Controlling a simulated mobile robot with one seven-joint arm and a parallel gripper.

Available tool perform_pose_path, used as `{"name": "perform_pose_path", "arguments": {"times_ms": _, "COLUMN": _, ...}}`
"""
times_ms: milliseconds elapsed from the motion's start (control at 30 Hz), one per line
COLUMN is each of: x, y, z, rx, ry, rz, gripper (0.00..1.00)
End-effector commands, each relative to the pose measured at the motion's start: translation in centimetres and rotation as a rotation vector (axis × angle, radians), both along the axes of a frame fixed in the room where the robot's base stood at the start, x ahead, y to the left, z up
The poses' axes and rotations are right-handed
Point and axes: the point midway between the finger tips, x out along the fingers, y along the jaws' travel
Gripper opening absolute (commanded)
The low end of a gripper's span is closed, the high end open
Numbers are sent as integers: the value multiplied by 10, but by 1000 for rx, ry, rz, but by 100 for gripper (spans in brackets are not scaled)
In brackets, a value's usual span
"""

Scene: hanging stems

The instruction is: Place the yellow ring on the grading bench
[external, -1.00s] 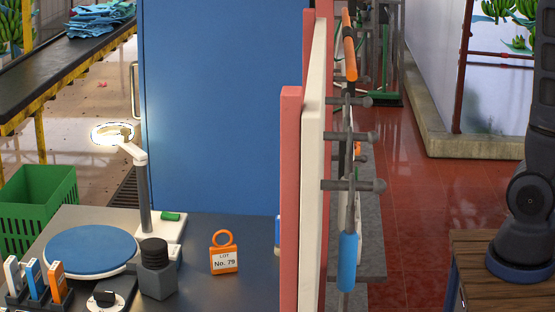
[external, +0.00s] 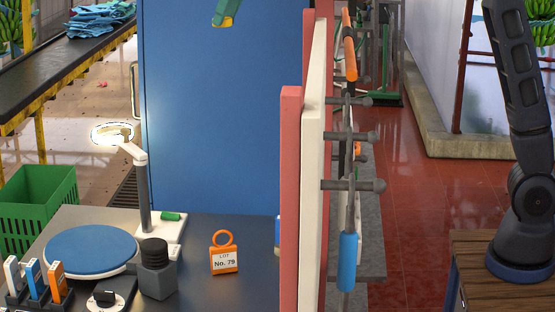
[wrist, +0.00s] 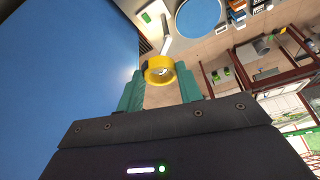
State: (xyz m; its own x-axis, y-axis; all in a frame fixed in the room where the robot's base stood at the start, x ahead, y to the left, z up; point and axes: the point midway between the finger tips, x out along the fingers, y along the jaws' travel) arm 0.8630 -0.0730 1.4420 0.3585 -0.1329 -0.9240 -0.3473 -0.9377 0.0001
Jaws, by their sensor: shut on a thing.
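My gripper (wrist: 160,80) shows in the wrist view with two teal fingers shut on the yellow ring (wrist: 158,62). The ring sits at the fingertips, its opening visible. In the external view, a teal fingertip (external: 225,10) comes in at the top edge, with a bit of the yellow ring (external: 229,21) at its lower end. It is in front of the blue panel and high above the bench; the rest of the gripper is out of frame. The dark grading bench (external: 205,290) is at the lower left in the external view.
On the bench stand a blue round disc (external: 90,250), a lamp (external: 143,190), a dark block (external: 157,275) and an orange lot tag (external: 224,258). A white and red upright panel (external: 312,160) with dark pegs (external: 350,185) stands right of the bench. Bare bench shows around the tag.

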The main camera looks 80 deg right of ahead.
Motion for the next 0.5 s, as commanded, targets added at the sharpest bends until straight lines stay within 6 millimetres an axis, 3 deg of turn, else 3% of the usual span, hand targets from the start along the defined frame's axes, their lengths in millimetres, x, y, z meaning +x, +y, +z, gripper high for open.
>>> {"name": "perform_pose_path", "arguments": {"times_ms": 33, "x": 7, "y": 1, "z": -25, "rx": -1, "ry": 7, "rz": 7, "gripper": 15}}
{"name": "perform_pose_path", "arguments": {"times_ms": 233, "x": 27, "y": -1, "z": -119, "rx": 0, "ry": 8, "rz": 23, "gripper": 15}}
{"name": "perform_pose_path", "arguments": {"times_ms": 500, "x": 34, "y": 0, "z": -249, "rx": -2, "ry": 7, "rz": 39, "gripper": 15}}
